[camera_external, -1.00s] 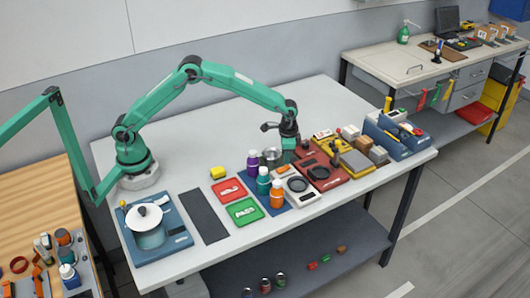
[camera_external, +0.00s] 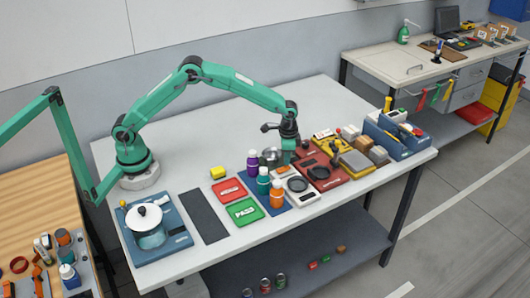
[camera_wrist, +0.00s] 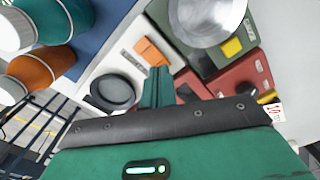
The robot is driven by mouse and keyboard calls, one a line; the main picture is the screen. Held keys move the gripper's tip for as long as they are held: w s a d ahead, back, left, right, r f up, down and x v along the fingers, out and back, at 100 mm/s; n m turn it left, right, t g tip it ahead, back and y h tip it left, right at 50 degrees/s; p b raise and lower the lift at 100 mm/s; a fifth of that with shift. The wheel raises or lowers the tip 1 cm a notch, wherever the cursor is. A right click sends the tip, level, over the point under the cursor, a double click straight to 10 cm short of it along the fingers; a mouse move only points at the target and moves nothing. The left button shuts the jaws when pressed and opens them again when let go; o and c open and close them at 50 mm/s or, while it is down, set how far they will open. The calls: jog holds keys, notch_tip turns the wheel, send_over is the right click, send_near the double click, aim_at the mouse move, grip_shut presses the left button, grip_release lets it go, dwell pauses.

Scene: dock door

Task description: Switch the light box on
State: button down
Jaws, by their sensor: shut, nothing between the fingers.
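A white box (camera_external: 298,186) with a dark round disc and an orange rocker-like piece stands near the table's front edge; I take it for the light box, though no label is readable. In the wrist view the white box (camera_wrist: 118,62) lies ahead, with its orange piece (camera_wrist: 150,50) just beyond my fingertips. My gripper (camera_external: 288,161) is shut and empty, pointing down over the back of this box. In the wrist view my gripper (camera_wrist: 158,72) ends close to the orange piece; whether it touches cannot be told.
An orange bottle (camera_external: 277,194) and a teal bottle (camera_external: 263,181) stand close left of the box. A metal bowl (camera_wrist: 208,18) is close by. A red box (camera_external: 322,174) with a dark round plate adjoins on the right. The table's back is clear.

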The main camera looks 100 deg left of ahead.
jog(key=shift+f, duration=0.85)
dwell(0.7)
jog(key=shift+r, duration=3.55)
jog(key=shift+r, duration=0.15)
